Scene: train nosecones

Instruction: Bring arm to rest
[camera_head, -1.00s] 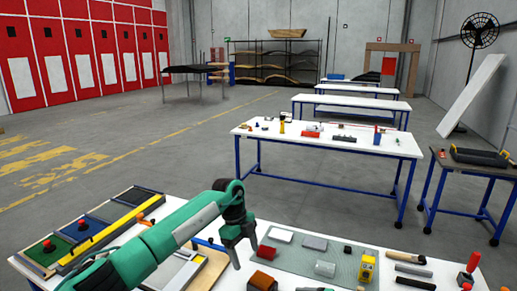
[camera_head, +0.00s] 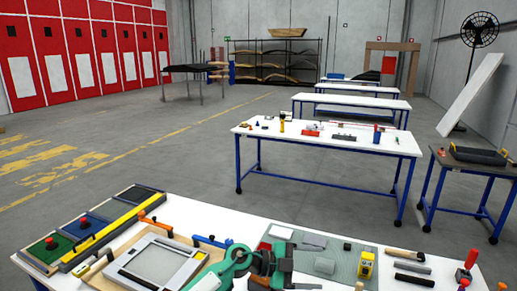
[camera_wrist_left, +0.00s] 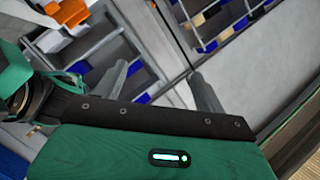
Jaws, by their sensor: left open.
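My left arm comes in low at the bottom of the head view, folded close to the table's near edge. Its green wrist (camera_head: 240,262) is in front of the grey mat, and the gripper end is partly hidden and hard to make out there. In the left wrist view my left gripper (camera_wrist_left: 160,82) shows two grey fingers spread apart, with nothing between them. That view is tilted and shows blue and white structures beyond the fingers. I do not see my right gripper.
The white near table (camera_head: 205,216) carries a framed grey panel (camera_head: 158,262), coloured trays with a yellow bar (camera_head: 118,232), a grey-green mat (camera_head: 340,262) with blocks, a yellow device (camera_head: 366,263) and hand tools. Open floor (camera_head: 170,180) lies beyond, before another white table (camera_head: 330,139).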

